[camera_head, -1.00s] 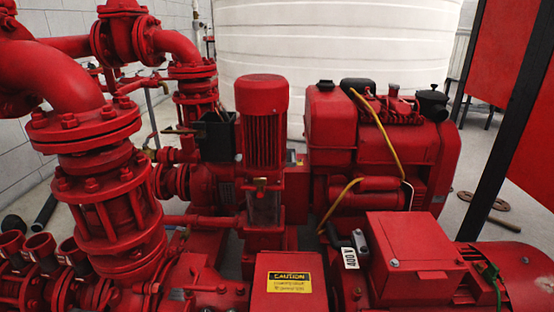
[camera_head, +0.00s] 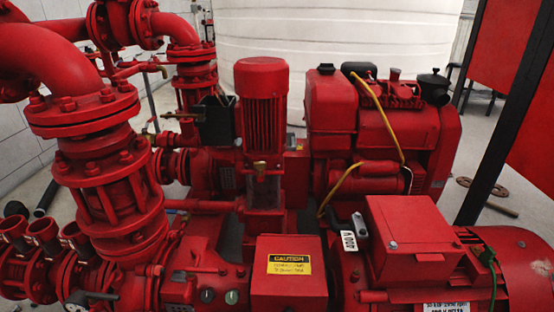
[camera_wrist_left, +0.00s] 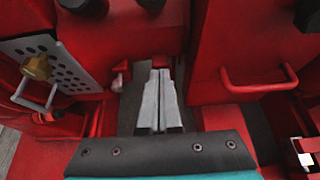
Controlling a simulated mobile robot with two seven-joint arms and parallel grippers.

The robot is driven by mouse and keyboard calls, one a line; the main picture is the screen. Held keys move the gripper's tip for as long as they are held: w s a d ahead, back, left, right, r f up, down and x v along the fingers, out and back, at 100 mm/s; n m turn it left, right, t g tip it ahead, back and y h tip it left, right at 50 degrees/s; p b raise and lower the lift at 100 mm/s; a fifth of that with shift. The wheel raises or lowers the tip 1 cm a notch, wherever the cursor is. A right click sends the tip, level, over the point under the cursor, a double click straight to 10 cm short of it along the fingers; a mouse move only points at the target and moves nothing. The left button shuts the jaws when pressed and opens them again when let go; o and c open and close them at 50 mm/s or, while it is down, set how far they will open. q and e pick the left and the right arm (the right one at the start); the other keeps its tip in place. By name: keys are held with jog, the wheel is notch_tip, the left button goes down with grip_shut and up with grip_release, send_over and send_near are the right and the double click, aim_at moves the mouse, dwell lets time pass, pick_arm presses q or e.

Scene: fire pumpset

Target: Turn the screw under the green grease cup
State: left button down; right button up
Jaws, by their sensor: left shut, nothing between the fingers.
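I cannot make out a green grease cup or the screw under it for certain. A small green piece (camera_head: 488,257) shows on the red motor (camera_head: 515,262) at the lower right of the head view, too small to identify. My left gripper (camera_wrist_left: 160,74) shows only in the left wrist view. Its two grey fingers are together with nothing between them, pointing into a gap between red machine housings. Whether the fingertips touch anything I cannot tell. My right gripper is in neither view.
A red box with a yellow caution label (camera_head: 290,264) stands front centre. A vertical red pump (camera_head: 262,110) and an engine (camera_head: 385,140) with a yellow hose stand behind. In the wrist view, a red handle (camera_wrist_left: 260,88) lies right of the fingers and a brass fitting (camera_wrist_left: 37,67) left.

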pick_arm(q)
jog(key=shift+s+d+f, duration=0.15)
jog(key=shift+s+f, duration=0.1)
jog(key=shift+f, duration=0.05)
dwell(0.5)
jog(key=shift+r, duration=0.1)
jog(key=s, duration=0.2)
jog(key=s+p, duration=0.1)
jog(key=s+r, duration=0.1)
jog(key=s, duration=0.1)
jog(key=shift+s, duration=0.35)
dwell(0.3)
